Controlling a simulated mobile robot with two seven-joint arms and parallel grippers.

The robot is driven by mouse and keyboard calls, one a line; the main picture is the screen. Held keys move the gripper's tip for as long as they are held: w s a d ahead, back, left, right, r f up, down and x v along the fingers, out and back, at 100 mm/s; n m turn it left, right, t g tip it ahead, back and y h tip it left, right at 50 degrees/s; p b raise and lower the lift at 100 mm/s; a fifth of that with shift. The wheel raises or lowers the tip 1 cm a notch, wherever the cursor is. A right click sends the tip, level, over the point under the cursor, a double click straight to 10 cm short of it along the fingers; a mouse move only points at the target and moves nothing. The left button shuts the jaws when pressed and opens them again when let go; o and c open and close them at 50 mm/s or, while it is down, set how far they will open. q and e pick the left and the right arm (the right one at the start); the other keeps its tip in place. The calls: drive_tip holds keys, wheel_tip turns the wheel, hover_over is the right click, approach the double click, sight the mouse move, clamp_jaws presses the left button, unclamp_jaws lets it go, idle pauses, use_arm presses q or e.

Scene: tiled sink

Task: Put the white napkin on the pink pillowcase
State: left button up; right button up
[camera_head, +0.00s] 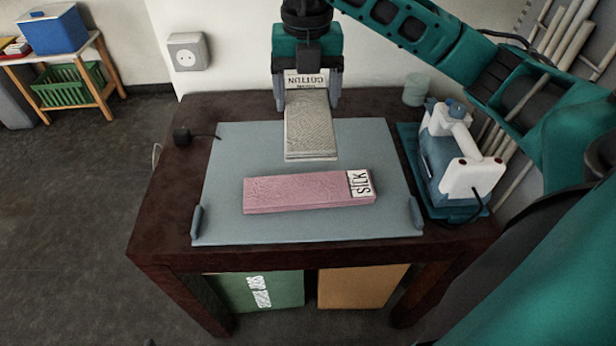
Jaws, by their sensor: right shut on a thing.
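The pink pillowcase (295,192) lies folded flat on a grey-blue board, with a white "SILK" label at its right end. The white napkin (310,130) is a folded, textured cloth with a "COTTON" label at its far end. My right gripper (307,98) is shut on the napkin's labelled far end. The napkin hangs toward the camera, its near edge just behind the pillowcase and apart from it in the picture. Its exact height above the board is hard to tell. My left gripper is not in view.
The grey-blue board (230,165) has a raised handle at each front corner and lies on a dark wooden table (150,215). A white and blue iron (460,160) stands on the right, with a small pale cup (416,90) behind it. The board's left side is clear.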

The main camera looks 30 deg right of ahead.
drive_tip(key=b, duration=0.2)
hover_over(307, 181)
wheel_tip(307, 181, down, 13)
drive_tip(key=shift+f, duration=0.1)
wheel_tip(307, 181, down, 5)
drive_tip(key=shift+f, duration=0.1)
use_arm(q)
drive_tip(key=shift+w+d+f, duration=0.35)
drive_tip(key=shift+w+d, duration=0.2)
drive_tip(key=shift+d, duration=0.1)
use_arm(e)
drive_tip(key=shift+f, duration=0.1)
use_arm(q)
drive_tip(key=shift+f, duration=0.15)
use_arm(e)
drive_tip(key=o, duration=1)
